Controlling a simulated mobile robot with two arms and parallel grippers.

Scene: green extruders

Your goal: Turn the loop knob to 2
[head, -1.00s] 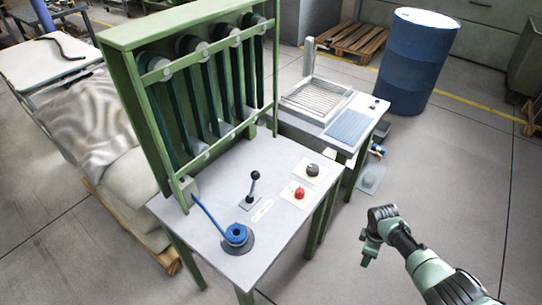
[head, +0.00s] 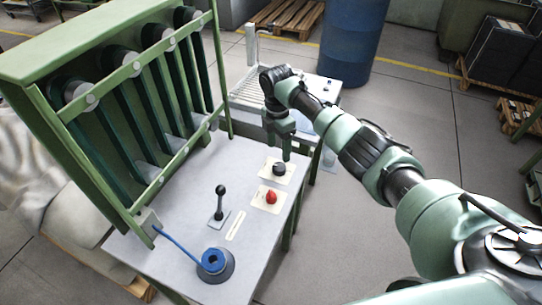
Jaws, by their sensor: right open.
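A dark round knob (head: 279,169) sits on a cream plate at the right side of the grey table (head: 185,200). A red knob or button (head: 271,197) sits on a similar plate in front of it. My right gripper (head: 279,150) points down just above and behind the dark knob, open and empty. One finger overlaps the knob's edge in the picture; I cannot tell whether they touch. Markings around the knob are too small to read. My left gripper is out of view.
A green frame with dark tubes (head: 130,100) rises at the back left. A blue barrel (head: 352,40) stands behind.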

